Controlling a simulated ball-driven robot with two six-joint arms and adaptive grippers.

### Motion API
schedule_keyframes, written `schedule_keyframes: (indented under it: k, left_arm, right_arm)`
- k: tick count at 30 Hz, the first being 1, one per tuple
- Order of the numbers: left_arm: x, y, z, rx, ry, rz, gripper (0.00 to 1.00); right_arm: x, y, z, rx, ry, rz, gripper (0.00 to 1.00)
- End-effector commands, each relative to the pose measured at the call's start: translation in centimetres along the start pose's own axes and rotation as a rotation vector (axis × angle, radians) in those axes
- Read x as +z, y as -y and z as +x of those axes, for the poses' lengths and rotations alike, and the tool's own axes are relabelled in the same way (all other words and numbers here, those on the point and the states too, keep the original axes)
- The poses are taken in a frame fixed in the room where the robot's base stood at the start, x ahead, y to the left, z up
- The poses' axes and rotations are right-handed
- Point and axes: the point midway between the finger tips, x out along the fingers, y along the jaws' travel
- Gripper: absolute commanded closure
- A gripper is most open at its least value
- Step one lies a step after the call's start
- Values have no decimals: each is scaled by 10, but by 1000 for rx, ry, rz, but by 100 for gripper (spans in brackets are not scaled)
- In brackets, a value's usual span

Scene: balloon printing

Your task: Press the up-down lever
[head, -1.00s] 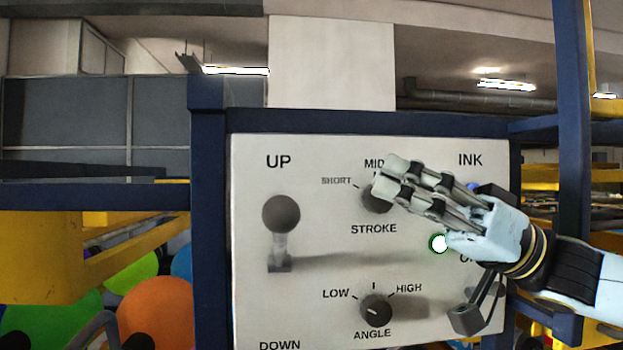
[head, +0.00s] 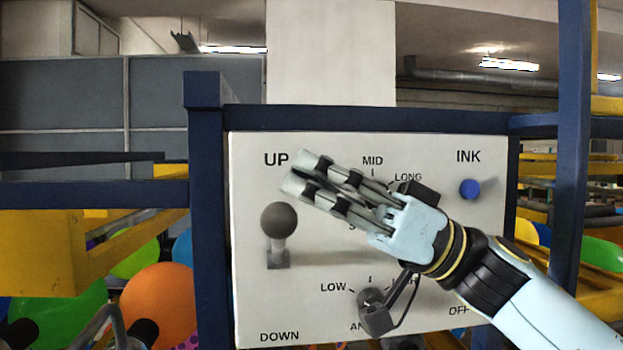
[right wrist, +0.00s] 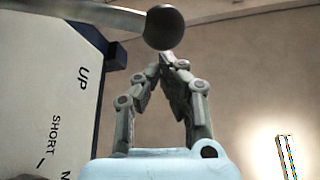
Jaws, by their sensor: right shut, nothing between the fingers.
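The up-down lever (head: 279,222) is a dark ball knob on a short stem at the left of the white control panel (head: 310,265), between the UP and DOWN labels. The knob stands nearer the UP label. My right gripper (head: 292,172) is shut and empty, in front of the panel above and to the right of the knob. In the right wrist view the gripper's fingertips (right wrist: 167,58) meet, with the lever's ball knob (right wrist: 164,27) just beyond them. A small gap seems to show between them. My left gripper is not in view.
A blue INK button (head: 469,189) is at the panel's upper right. My right arm hides the STROKE dial and part of the ANGLE dial. A blue frame post (head: 208,220) borders the panel on the left. Balloons, including an orange one (head: 157,303), lie at lower left.

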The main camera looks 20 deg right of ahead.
Motion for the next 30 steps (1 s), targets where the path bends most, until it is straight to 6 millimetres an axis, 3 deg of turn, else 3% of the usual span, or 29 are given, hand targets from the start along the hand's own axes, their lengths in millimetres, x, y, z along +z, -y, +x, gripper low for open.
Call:
schedule_keyframes:
  k: [30]
  left_arm:
    - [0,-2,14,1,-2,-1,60]
  right_arm:
    - [17,8,-9,-52,0,-93,100]
